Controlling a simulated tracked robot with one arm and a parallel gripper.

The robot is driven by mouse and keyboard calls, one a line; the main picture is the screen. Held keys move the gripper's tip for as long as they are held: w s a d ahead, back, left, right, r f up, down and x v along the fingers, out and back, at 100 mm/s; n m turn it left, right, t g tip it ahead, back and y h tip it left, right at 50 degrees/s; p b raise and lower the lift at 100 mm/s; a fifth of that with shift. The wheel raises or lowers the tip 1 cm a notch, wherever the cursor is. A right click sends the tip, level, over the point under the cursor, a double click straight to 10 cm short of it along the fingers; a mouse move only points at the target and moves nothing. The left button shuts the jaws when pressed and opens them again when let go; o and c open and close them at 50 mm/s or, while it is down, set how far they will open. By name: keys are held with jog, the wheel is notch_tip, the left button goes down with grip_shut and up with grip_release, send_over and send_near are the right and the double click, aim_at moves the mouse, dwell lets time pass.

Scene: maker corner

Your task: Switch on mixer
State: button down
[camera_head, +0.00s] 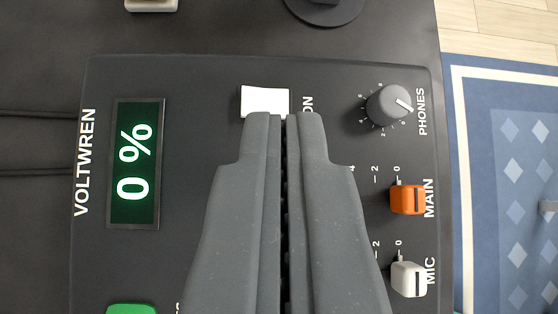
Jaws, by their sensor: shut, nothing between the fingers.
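The mixer (190,80) is a dark grey panel marked VOLTWREN that fills most of the view, turned sideways. A white switch (264,99) labelled ON sits near its top middle. The display (135,163) is lit green and reads 0 %. My gripper (285,116) is shut and empty, its two fingers side by side. The fingertips overlap the lower edge of the white switch in the picture and hide part of the ON label. I cannot tell whether they touch the switch.
A grey PHONES knob (388,104), an orange MAIN slider (406,199) and a white MIC slider (408,278) lie right of the fingers. A green button (131,309) shows at the lower left. A round dark base (325,8) stands beyond the mixer. A blue rug (508,190) lies at right.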

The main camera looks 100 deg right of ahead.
jog(key=shift+s+v, duration=0.1)
jog(key=shift+v, duration=0.8)
jog(key=shift+s+v, duration=0.15)
jog(key=shift+v, duration=0.7)
jog(key=shift+d, duration=0.1)
jog(key=s+a+r+n+t+y, duration=0.2)
jog(key=a+r+n+t+y, duration=0.1)
jog(key=a+r, duration=0.9)
jog(key=s+a+r+n+t+y, duration=0.1)
jog(key=a+r+n+t+y, duration=0.15)
jog(key=a+r, duration=0.85)
jog(key=s+a+r+n+t+y, duration=0.1)
jog(key=s+a+r+n+t, duration=0.2)
jog(key=s+r, duration=0.7)
jog(key=s+a+r+n+t+y, duration=0.2)
jog(key=s+a+r+n+t, duration=0.2)
jog(key=r, duration=1.4)
jog(key=s+a, duration=0.3)
jog(key=s, duration=0.4)
jog(key=shift+s+r, duration=0.25)
jog(key=shift+s, duration=0.05)
